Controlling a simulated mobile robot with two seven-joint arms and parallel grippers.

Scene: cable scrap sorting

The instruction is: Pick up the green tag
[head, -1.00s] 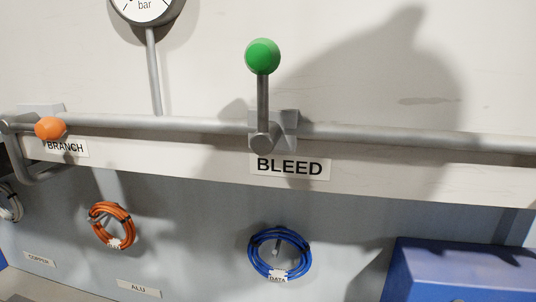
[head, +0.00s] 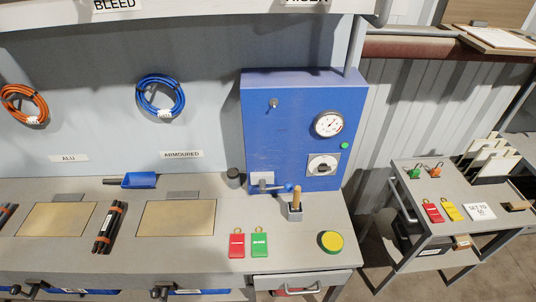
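A green tag (head: 260,243) lies flat on the grey bench top, near its front edge and right of the middle of the view. It has a tan loop at its far end and a pale printed label. A red tag (head: 237,245) of the same shape lies just to its left, a small gap apart. On the side cart at the right, a small green item (head: 415,171) sits near the back, too small to tell what it is. Neither of my grippers shows in the head view.
A blue cabinet (head: 295,135) with a gauge stands behind the tags. A wooden-handled tool in a holder (head: 295,205) and a yellow round button (head: 331,242) are to their right. Black cable bundles (head: 108,228) lie left. A cart (head: 440,235) stands at far right, holding red and yellow tags.

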